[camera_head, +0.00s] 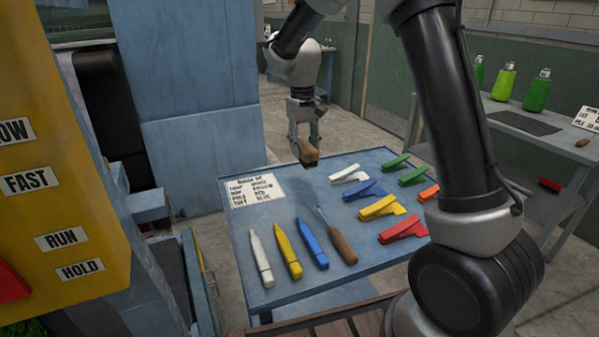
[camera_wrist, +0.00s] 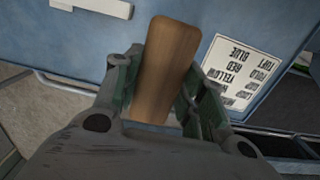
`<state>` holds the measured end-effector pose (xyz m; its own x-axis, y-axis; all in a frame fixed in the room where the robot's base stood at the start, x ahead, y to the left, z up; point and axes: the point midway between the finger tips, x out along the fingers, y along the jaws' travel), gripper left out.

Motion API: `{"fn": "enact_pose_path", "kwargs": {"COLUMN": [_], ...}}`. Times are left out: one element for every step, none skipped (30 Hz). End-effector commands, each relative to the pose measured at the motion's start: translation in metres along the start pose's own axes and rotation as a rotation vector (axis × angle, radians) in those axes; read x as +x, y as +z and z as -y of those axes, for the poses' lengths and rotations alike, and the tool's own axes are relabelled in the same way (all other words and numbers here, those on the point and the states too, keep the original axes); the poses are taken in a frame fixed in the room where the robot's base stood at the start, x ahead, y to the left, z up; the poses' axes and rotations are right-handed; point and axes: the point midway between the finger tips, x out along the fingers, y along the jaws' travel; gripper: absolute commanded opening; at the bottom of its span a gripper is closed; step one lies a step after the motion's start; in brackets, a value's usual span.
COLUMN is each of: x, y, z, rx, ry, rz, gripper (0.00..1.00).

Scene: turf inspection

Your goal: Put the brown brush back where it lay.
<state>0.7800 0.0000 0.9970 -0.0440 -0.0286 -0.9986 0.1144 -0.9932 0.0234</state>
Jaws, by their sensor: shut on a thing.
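My gripper (camera_head: 303,140) is shut on the brown brush (camera_head: 307,151), above the far part of the blue table (camera_head: 290,291). In the wrist view the brush (camera_wrist: 165,70) shows as a flat, smooth brown wooden block between the two fingers of my gripper (camera_wrist: 160,95). Its underside is hidden. A soft dark shadow lies on the table below it. The bare strip of table between the card and the clips shows no object under the brush.
A printed card (camera_head: 254,191) lies at the table's far left. White, yellow and blue markers (camera_head: 286,251) and a wooden-handled tool (camera_head: 337,236) lie in front. Several coloured clips (camera_head: 378,207) fill the right side. A yellow panel (camera_head: 55,180) stands at left.

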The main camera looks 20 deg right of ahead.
Motion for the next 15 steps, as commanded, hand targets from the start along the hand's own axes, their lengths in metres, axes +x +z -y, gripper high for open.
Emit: {"fn": "enact_pose_path", "kwargs": {"x": [0.010, 0.015, 0.021, 0.024, 0.026, 0.029, 0.031, 0.034, 0.038, 0.042, 0.047, 0.054, 0.058, 0.062, 0.065], "y": [0.000, 0.000, -0.001, -0.001, -0.002, -0.002, -0.002, -0.002, -0.002, -0.002, -0.002, -0.002, -0.003, -0.003, -0.004], "z": [0.000, 0.000, 0.000, 0.001, 0.001, 0.001, 0.001, 0.001, 0.001, 0.001, 0.001, 0.001, 0.001, 0.002, 0.002], "rx": [0.000, 0.000, 0.000, 0.000, 0.000, 0.000, 0.000, 0.000, 0.000, 0.000, -0.001, -0.001, -0.001, -0.001, -0.001], "ry": [0.001, 0.001, 0.001, 0.000, 0.000, 0.000, 0.000, 0.000, 0.000, 0.001, 0.001, 0.001, 0.001, 0.001, 0.000], "rz": [0.002, 0.002, 0.001, 0.000, 0.000, 0.000, 0.000, -0.001, 0.000, 0.001, 0.002, 0.002, 0.002, 0.000, -0.001], "gripper": [0.16, 0.16, 0.16, 0.16, 0.16, 0.16, 0.16, 0.16, 0.16, 0.16, 0.16, 0.16, 0.16, 0.16, 0.16]}}
